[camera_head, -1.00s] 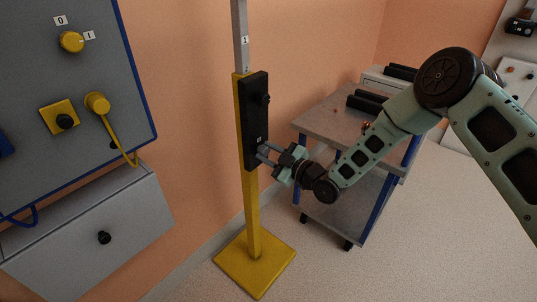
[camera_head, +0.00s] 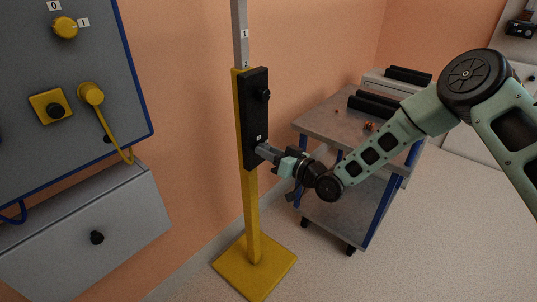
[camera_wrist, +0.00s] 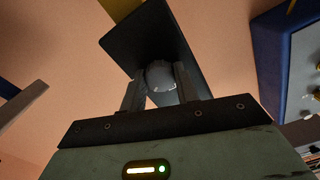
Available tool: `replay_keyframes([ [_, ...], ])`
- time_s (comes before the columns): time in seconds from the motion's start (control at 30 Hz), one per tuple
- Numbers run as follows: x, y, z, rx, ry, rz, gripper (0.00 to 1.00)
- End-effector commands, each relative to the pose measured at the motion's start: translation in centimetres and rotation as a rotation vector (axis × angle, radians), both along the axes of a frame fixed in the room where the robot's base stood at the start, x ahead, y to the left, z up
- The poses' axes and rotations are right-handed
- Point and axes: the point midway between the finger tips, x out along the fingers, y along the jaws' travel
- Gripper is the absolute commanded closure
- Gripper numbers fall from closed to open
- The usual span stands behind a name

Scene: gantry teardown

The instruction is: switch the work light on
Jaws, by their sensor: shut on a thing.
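A black control box (camera_head: 255,90) is mounted on a yellow post (camera_head: 252,210) with a grey upper mast. In the wrist view, my gripper is shut on a round dark grey knob (camera_wrist: 160,76), with one finger on each side. The box also shows behind it (camera_wrist: 150,35). No lamp head is in view. The gripped knob is hidden in the head view.
A grey panel (camera_head: 105,60) with a yellow 0/1 knob (camera_head: 64,27) and a yellow plug (camera_head: 91,94) on a cable is at the left, above a grey cabinet (camera_head: 130,225). A grey cart (camera_head: 330,120) with dark bars stands behind my arm. The floor at the right is clear.

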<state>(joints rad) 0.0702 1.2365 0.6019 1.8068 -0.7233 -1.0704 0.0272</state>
Motion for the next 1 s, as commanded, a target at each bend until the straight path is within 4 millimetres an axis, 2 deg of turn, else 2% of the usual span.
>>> replay_keyframes([
  [0.5,-0.03,-0.10,-0.22,0.259,0.335,-0.001,0.92],
  [1.0,-0.02,-0.08,-0.12,0.348,0.449,-0.001,0.92],
])
